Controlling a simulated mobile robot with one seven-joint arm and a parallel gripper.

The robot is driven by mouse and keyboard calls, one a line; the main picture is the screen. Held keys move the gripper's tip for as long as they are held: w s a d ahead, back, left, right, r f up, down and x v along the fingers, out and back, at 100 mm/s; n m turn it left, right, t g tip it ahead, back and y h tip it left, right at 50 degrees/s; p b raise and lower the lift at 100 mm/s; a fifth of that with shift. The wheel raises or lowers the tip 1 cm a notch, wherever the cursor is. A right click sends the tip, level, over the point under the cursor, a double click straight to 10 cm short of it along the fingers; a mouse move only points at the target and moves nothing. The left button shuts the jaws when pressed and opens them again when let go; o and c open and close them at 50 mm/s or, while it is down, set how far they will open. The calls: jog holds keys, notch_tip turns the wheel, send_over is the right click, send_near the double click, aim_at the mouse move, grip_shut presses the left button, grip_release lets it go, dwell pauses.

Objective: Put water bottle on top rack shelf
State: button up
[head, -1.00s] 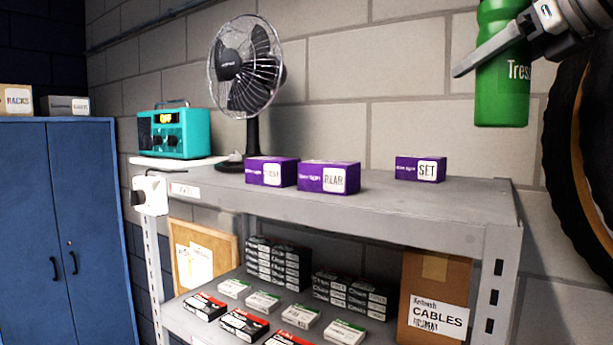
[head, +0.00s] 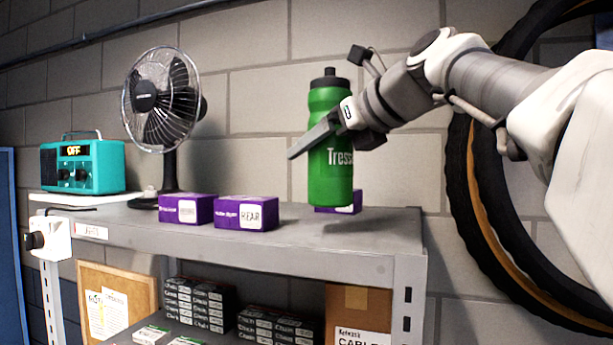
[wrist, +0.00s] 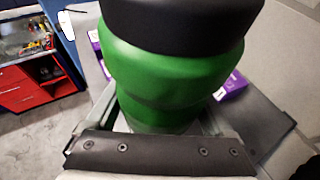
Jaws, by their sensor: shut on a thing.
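The green water bottle (head: 331,172) with a black cap is upright over the right part of the top rack shelf (head: 265,245) in the head view. My gripper (head: 316,140) is shut around the bottle's middle, reaching in from the right. I cannot tell whether the bottle's base touches the shelf or is just above it. In the wrist view the bottle (wrist: 170,70) fills the middle between the fingers, and its base is hidden.
A purple box (head: 352,203) is partly hidden behind the bottle. Two more purple boxes (head: 186,209) (head: 246,212), a fan (head: 163,100) and a teal radio (head: 83,166) stand to the left. A tire (head: 470,190) hangs at right.

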aim_at(318, 175)
jog(key=shift+a+f, duration=0.15)
jog(key=shift+a, duration=0.05)
jog(key=shift+f, duration=1.95)
jog(key=shift+f, duration=0.2)
jog(key=o, duration=1.1)
jog(key=shift+r, duration=0.1)
jog(key=shift+o, duration=0.2)
jog(key=shift+d+r, duration=0.1)
jog(key=shift+r, duration=0.05)
